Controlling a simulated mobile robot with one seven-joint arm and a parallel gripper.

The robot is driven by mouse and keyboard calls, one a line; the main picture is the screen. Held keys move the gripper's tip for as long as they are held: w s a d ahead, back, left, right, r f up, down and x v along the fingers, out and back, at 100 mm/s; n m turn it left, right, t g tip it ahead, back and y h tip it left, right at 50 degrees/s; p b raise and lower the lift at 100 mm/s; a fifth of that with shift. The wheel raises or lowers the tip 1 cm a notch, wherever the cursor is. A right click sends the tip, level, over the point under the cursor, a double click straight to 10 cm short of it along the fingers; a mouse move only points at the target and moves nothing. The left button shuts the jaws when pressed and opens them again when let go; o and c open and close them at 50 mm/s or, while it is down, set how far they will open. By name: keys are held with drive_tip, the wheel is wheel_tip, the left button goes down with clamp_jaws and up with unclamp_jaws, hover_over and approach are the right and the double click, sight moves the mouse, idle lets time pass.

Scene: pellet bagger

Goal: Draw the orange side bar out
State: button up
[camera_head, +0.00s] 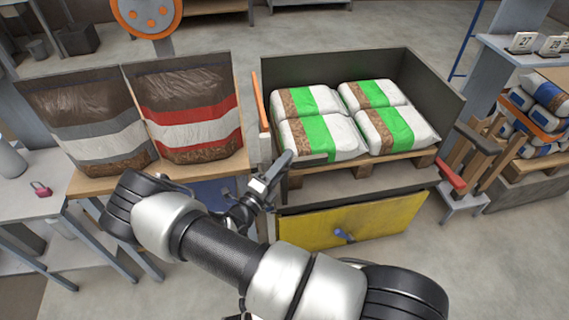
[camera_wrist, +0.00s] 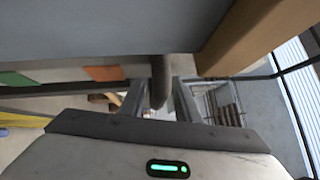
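The orange side bar (camera_head: 259,102) is a thin upright strip along the left side of the dark bin, above a pale block. My gripper (camera_head: 272,178) is at the bin's front left corner, below and in front of the bar. In the wrist view my gripper (camera_wrist: 160,104) has its fingers apart, with a grey rounded rod (camera_wrist: 159,82) showing at the gap between them. I cannot tell whether they touch the rod. A grey beam there carries an orange patch (camera_wrist: 103,73) and a green patch (camera_wrist: 15,79); I cannot tell if the orange patch belongs to the bar.
The dark bin (camera_head: 428,88) holds several green-striped bags (camera_head: 302,135) on a pallet. A yellow panel (camera_head: 385,222) with a blue handle (camera_head: 345,236) is below. Two large bags (camera_head: 193,110) stand close on the left. A red-tipped handle (camera_head: 451,174) is at the right.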

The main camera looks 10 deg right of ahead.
idle(0.3)
drive_tip(key=p+v, duration=0.1)
drive_tip(key=v, duration=1.6)
drive_tip(key=shift+s+p, duration=0.2)
drive_tip(key=shift+p, duration=0.1)
drive_tip(key=shift+a+f, duration=0.1)
drive_tip(key=shift+f, duration=0.05)
drive_tip(key=shift+c, duration=0.4)
